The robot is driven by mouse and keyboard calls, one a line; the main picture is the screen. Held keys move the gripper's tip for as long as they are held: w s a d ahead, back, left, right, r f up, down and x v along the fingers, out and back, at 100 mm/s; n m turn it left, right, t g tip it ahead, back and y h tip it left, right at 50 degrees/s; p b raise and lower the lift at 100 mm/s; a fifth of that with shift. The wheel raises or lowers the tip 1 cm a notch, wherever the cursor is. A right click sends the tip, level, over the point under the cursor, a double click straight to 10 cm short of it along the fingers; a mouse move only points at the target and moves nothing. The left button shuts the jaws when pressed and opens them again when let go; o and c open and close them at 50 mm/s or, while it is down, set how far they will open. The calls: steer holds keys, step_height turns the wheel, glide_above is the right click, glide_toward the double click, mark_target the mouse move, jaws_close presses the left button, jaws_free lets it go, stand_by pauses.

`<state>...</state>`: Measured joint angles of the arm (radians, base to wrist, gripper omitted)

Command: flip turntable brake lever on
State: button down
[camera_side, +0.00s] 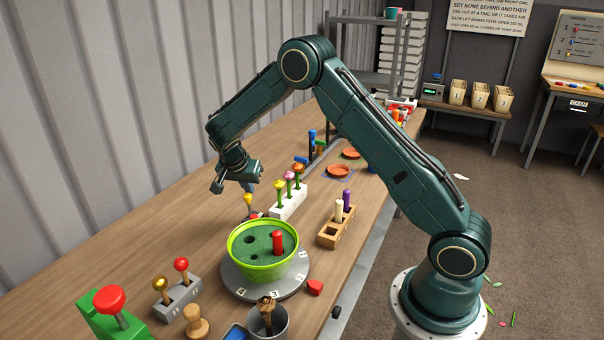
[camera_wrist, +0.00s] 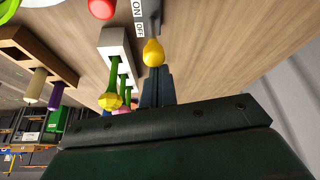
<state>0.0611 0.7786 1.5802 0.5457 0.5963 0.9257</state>
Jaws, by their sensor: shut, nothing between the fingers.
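The brake lever (camera_side: 248,199) has a yellow knob and stands just behind the turntable. In the wrist view its yellow knob (camera_wrist: 153,51) is close in front of my fingers, with ON and OFF labels beside the lever. The knob lies nearer the OFF label in that picture, but I cannot tell the lever's setting for sure. My gripper (camera_side: 249,189) is shut and empty, pointing down just above the knob; its fingers also show in the wrist view (camera_wrist: 155,75). I cannot tell whether they touch the knob. The grey turntable (camera_side: 238,283) carries a lime-green pot (camera_side: 262,267) holding a red peg.
A white rack (camera_side: 284,205) with several flowers stands close right of the lever; it also shows in the wrist view (camera_wrist: 114,42). A wooden holder (camera_side: 328,237) with two pegs stands farther right. A grey block (camera_side: 178,305) with two knobbed sticks is at front left. The table left of my gripper is clear.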

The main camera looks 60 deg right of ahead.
steer(key=shift+a, duration=0.9)
steer(key=shift+a+f, duration=0.15)
steer(key=shift+a, duration=0.3)
steer(key=shift+a+f, duration=0.1)
steer(key=shift+a, duration=0.1)
steer(key=shift+d, duration=0.15)
steer(key=shift+w+d+r, duration=0.1)
steer(key=shift+d+r, duration=0.15)
steer(key=shift+d, duration=0.25)
steer(key=d+v, duration=0.1)
steer(key=v, duration=0.8)
steer(key=shift+w+r, duration=0.35)
steer(key=shift+r, duration=0.1)
steer(key=shift+a, duration=0.1)
